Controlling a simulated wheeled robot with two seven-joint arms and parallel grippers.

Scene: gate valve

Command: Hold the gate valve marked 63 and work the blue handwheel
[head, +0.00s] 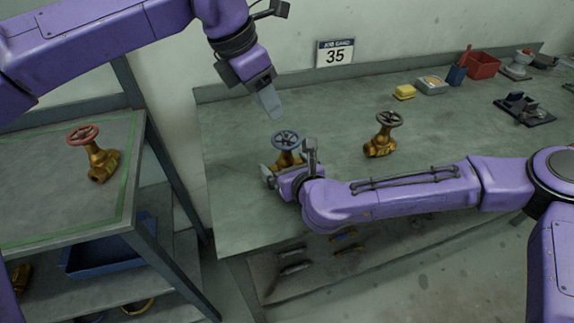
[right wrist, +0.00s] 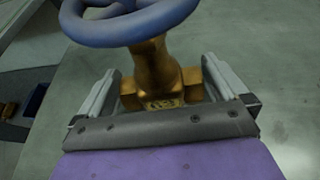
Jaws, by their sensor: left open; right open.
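A brass gate valve (head: 289,159) with a blue handwheel (head: 286,139) stands upright near the left end of the bench. In the right wrist view, its brass body (right wrist: 156,70) and blue handwheel (right wrist: 130,28) are close. A marking shows on the body, but I cannot read it surely. My right gripper (head: 289,163) is open, with one finger on each side of the lower body; I cannot tell whether they touch it. My left gripper (head: 268,104) is open and empty, above and left of the handwheel and apart from it.
A valve with a dark handwheel (head: 383,135) stands to the right; a red-wheeled valve (head: 95,155) stands on the left table. A yellow block (head: 404,92) and red bin (head: 482,65) stand farther back. The bench left of the blue-wheeled valve is clear.

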